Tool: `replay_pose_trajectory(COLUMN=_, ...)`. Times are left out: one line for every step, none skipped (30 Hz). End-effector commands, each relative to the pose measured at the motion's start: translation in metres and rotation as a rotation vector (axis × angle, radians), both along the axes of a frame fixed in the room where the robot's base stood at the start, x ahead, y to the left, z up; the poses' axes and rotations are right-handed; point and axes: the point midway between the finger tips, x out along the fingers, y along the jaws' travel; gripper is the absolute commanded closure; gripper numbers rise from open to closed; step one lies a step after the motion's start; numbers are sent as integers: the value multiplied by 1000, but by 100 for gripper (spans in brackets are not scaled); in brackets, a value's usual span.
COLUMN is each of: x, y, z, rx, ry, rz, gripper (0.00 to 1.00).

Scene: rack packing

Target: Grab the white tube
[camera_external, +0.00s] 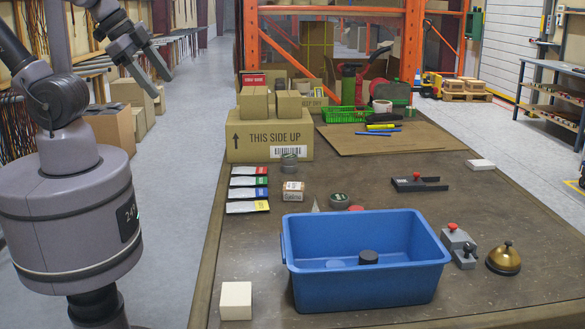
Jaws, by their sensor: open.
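A small pale, pointed object (315,207) stands just behind the blue bin's rear edge. It may be the white tube, but it is too small to tell, and the bin may hide its lower part. My gripper (161,82) is open and empty at the upper left. It hangs over the floor left of the table, well away from the pale object.
The blue bin (370,290) holds dark round items. A white block (236,300), a brass bell (503,258), colored packets (248,194) and a carton (270,142) stand around it. Bare table (400,162) lies behind the bin.

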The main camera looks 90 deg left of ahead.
Motion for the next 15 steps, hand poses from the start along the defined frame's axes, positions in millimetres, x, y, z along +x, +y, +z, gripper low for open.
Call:
replay_pose_trajectory(x=4, y=-1, z=2, rx=-4, ry=2, rz=3, gripper=45)
replay_pose_trajectory(x=10, y=-2, z=4, rx=-12, ry=5, rz=7, gripper=45)
replay_pose_trajectory(x=24, y=-4, z=7, rx=-28, ry=12, rz=18, gripper=45)
replay_pose_trajectory(x=39, y=-7, z=9, rx=-44, ry=19, rz=28, gripper=45)
replay_pose_trajectory(x=58, y=-10, z=11, rx=-65, ry=27, rz=43, gripper=45)
replay_pose_trajectory(x=89, y=-15, z=10, rx=-96, ry=35, rz=67, gripper=45)
replay_pose_trajectory(x=113, y=-19, z=7, rx=-121, ry=42, rz=88, gripper=45)
replay_pose_trajectory(x=139, y=-23, z=1, rx=-146, ry=47, rz=111, gripper=45)
replay_pose_trajectory(x=171, y=-29, z=-11, rx=-179, ry=53, rz=142, gripper=45)
replay_pose_trajectory(x=193, y=-33, z=-23, rx=-201, ry=59, rz=164, gripper=45)
replay_pose_trajectory(x=214, y=-36, z=-37, rx=-222, ry=65, rz=186, gripper=45)
replay_pose_trajectory(x=239, y=-41, z=-56, rx=-248, ry=70, rz=215, gripper=45)
replay_pose_trajectory(x=254, y=-44, z=-71, rx=-265, ry=73, rz=236, gripper=45)
replay_pose_trajectory(x=268, y=-46, z=-86, rx=-281, ry=77, rz=255, gripper=45)
replay_pose_trajectory(x=282, y=-49, z=-104, rx=-296, ry=80, rz=276, gripper=45)
